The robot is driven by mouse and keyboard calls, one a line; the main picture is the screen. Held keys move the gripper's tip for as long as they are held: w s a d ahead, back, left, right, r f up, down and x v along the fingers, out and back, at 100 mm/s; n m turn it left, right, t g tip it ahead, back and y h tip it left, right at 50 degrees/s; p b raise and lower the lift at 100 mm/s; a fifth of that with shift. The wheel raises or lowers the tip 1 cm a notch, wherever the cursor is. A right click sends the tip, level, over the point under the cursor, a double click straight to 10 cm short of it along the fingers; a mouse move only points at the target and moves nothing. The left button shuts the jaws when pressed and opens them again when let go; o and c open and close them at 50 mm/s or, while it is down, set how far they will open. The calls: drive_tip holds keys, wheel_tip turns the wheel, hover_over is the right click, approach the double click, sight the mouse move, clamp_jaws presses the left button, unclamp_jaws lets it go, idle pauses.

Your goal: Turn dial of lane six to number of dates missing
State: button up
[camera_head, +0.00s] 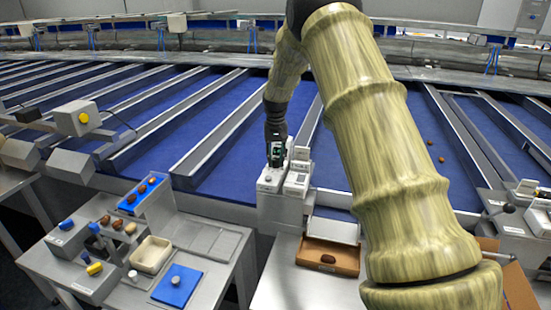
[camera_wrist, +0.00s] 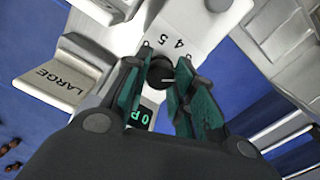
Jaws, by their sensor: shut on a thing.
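A round black dial (camera_wrist: 160,72) with a pale pointer line sits on a white control box (camera_wrist: 190,25) in the wrist view. Numbers 4 and 5 show on the box face beside the dial, and other marks are hidden by my gripper. My gripper (camera_wrist: 160,80) has its green fingers on both sides of the dial, shut on it. A small display with green characters (camera_wrist: 141,116) is partly covered by the fingers. In the head view my gripper (camera_head: 275,160) is down at the white box (camera_head: 270,181) at the lane's end; the dial is hidden there.
A label reading LARGE (camera_wrist: 50,85) is left of the dial. A cardboard box (camera_head: 328,258) with a dark date stands below the control box. A grey side table (camera_head: 215,240) at left holds dates, a beige tray (camera_head: 151,254) and a blue pad (camera_head: 176,286). Blue lanes stretch behind.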

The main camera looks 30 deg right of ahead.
drive_tip(key=n, duration=0.5)
drive_tip(key=shift+w+d+r, duration=0.1)
drive_tip(key=shift+r, duration=0.15)
drive_tip(key=n, duration=0.4)
drive_tip(key=shift+n, duration=0.3)
drive_tip(key=n+p, duration=0.1)
drive_tip(key=n, duration=0.4)
drive_tip(key=shift+r, duration=0.1)
drive_tip(key=n, duration=0.5)
drive_tip(key=shift+w, duration=0.1)
drive_tip(key=o, duration=0.9)
drive_tip(key=shift+o, duration=0.8)
drive_tip(key=shift+f, duration=0.2)
